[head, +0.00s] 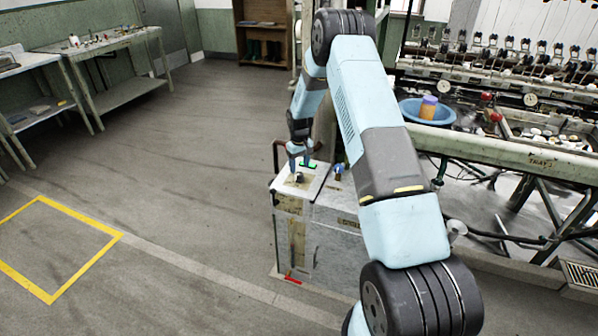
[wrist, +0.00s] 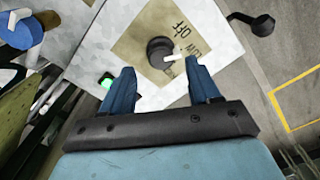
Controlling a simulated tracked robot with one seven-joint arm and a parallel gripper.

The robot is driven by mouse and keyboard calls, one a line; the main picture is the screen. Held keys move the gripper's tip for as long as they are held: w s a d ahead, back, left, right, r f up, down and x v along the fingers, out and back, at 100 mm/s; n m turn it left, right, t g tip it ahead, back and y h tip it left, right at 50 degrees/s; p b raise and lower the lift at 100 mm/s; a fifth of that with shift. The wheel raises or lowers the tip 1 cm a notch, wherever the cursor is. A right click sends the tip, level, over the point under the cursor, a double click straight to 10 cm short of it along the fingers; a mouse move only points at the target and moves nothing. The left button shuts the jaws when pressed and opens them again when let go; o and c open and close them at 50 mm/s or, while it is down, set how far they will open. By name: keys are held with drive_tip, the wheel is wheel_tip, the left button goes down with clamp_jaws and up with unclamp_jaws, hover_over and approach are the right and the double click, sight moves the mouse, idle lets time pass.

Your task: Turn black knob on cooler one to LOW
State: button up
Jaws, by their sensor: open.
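The cooler (head: 318,240) is a worn grey metal box with a pale top. A black knob (head: 299,178) stands on its top. In the wrist view the knob (wrist: 159,48) sits on a tan label plate (wrist: 138,22), and its white pointer mark points right, towards the lettering. My gripper (head: 300,158) is above the cooler top. In the wrist view my gripper (wrist: 159,68) has its two blue fingers apart, one to each side of the knob, with nothing held.
A green-lit switch (wrist: 106,82) is close to the left finger. A black crank-like part (wrist: 258,24) juts past the cooler's edge. A small blue object (head: 339,171) stands beside the knob. The reeling machine (head: 530,155) with a blue basin (head: 412,108) is to the right; floor is clear left.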

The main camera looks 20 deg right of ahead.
sight(300, 173)
wheel_tip(300, 173, up, 10)
idle(0.4)
drive_tip(key=shift+d, duration=0.1)
